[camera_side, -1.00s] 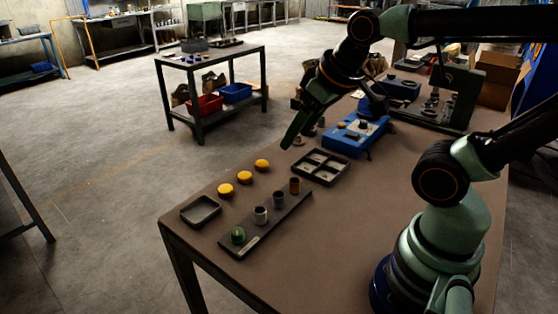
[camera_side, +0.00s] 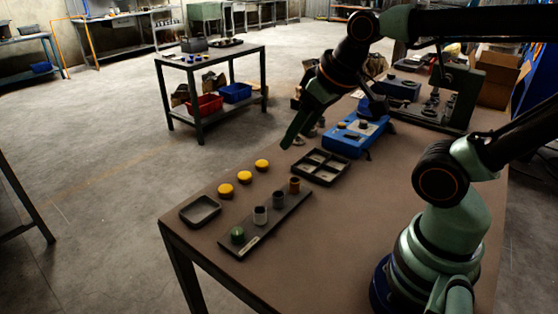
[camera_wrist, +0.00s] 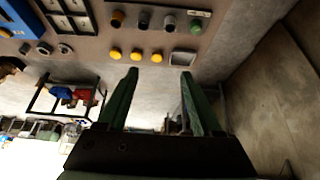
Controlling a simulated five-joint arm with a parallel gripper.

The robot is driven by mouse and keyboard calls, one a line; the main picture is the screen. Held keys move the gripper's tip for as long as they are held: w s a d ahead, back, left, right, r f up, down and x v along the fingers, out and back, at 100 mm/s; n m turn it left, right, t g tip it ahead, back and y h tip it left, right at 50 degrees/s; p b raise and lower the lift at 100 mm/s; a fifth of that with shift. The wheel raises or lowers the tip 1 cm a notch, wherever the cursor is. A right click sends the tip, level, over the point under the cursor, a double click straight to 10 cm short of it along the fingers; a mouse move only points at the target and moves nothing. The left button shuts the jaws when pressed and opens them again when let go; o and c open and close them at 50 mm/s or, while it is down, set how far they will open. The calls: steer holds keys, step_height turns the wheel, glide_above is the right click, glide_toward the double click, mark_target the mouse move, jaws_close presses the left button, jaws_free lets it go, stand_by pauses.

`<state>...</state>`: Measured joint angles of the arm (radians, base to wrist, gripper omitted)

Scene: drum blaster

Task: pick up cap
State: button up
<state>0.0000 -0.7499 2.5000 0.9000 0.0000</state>
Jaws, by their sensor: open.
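Three yellow round caps stand in a row on the brown table: a near one (camera_side: 225,190), a middle one (camera_side: 244,177) and a far one (camera_side: 262,165). In the wrist view they show above my fingers as a left cap (camera_wrist: 115,54), a middle cap (camera_wrist: 136,55) and a right cap (camera_wrist: 157,57). My gripper (camera_side: 292,139) hangs in the air beyond and to the right of the caps in the side view. In the wrist view its two green fingers (camera_wrist: 160,74) are spread apart with nothing between them.
A dark strip (camera_side: 280,222) holds a green piece and several small cylinders beside the caps. A shallow dark tray (camera_side: 200,211) lies near the table corner. A divided tray (camera_side: 320,167) and a blue box (camera_side: 355,135) stand farther back. The table's front right is bare.

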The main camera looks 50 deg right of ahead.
steer(key=o, duration=0.3)
steer(key=n+g, duration=0.6)
steer(key=n, duration=1)
glide_above(244, 175)
step_height(244, 175, down, 13)
step_height(244, 175, down, 12)
steer(key=shift+r, duration=0.2)
